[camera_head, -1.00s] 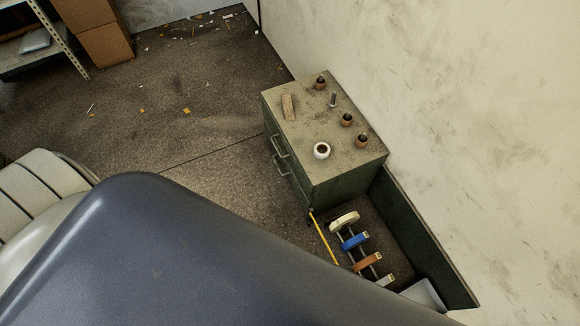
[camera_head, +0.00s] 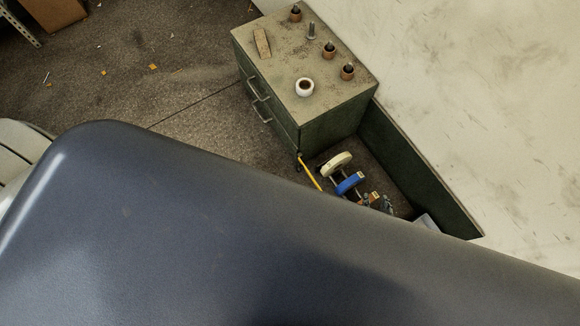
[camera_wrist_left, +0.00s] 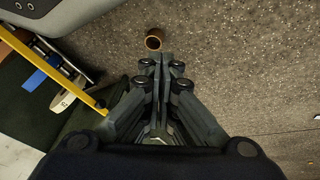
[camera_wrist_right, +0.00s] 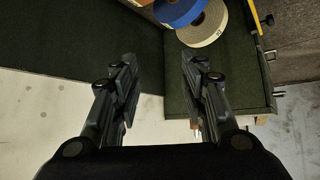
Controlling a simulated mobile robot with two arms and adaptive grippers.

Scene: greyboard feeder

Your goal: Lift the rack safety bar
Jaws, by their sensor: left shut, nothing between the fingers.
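The rack safety bar is a thin yellow bar (camera_head: 310,172) at the cabinet's near corner, along the left side of the tape rolls. In the left wrist view the yellow bar (camera_wrist_left: 50,66) crosses at left, apart from my left gripper (camera_wrist_left: 160,62), which is shut and empty over the floor. A short yellow piece shows at the top right of the right wrist view (camera_wrist_right: 256,18). My right gripper (camera_wrist_right: 156,65) is open with nothing between its fingers. In the head view my right gripper (camera_head: 377,201) shows small by the orange roll; my left gripper is hidden there.
A cream roll (camera_head: 337,164), a blue roll (camera_head: 352,182) and a partly hidden orange roll sit on the rack. A green cabinet (camera_head: 335,122) stands behind, with small items on top. A brown ring (camera_wrist_left: 153,40) lies beyond my left fingertips.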

